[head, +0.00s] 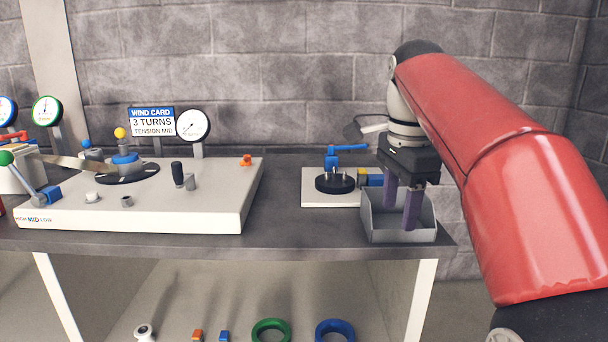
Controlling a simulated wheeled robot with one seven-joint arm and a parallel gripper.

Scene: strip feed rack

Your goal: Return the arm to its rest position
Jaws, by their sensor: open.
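My gripper (401,208) hangs from the red arm at the right of the head view. Its two dark purple fingers point down and stand apart, with nothing seen between them. The fingertips are over or inside a grey open-topped bin (398,236) at the table's right end. I cannot tell how deep they reach. The bin's inside is mostly hidden.
Left of the bin is a white plate (314,199) with a black disc and blue lever (349,147). A large white panel (225,205) with knobs, a sign (152,121) and gauges (193,125) fills the left. Dark table (300,236) between is clear. Rings lie on the lower shelf.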

